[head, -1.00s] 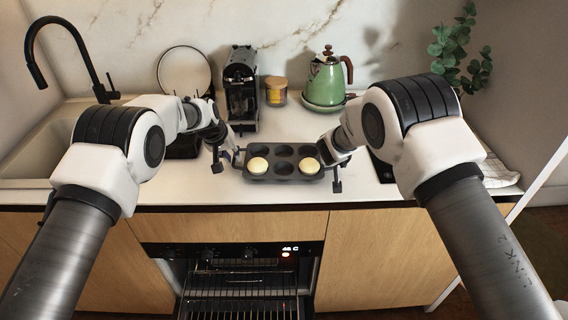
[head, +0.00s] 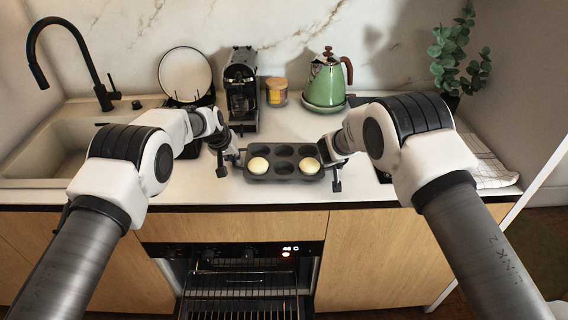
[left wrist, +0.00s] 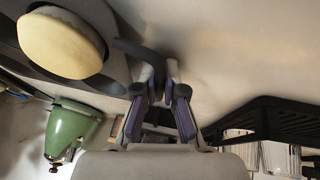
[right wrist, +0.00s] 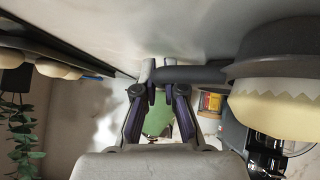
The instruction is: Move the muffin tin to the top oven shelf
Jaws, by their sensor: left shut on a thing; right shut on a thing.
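The dark grey muffin tin (head: 284,151) is at the counter's front edge in the head view, with two pale muffins (head: 258,165) in its front corner cups. My left gripper (head: 235,157) is shut on the tin's left handle, and the left wrist view shows its fingers (left wrist: 160,90) around it. My right gripper (head: 332,162) is shut on the right handle, with its fingers (right wrist: 158,78) also in the right wrist view. Whether the tin touches the counter is hard to tell. The oven (head: 240,285) is open below the counter, with wire shelves (head: 240,292) showing.
A coffee machine (head: 241,88), a small jar (head: 276,92) and a green kettle (head: 325,82) stand behind the tin. The sink (head: 60,150) is at left. A plant (head: 460,50) and a cloth (head: 490,165) are at right. The floor before the oven is partly visible.

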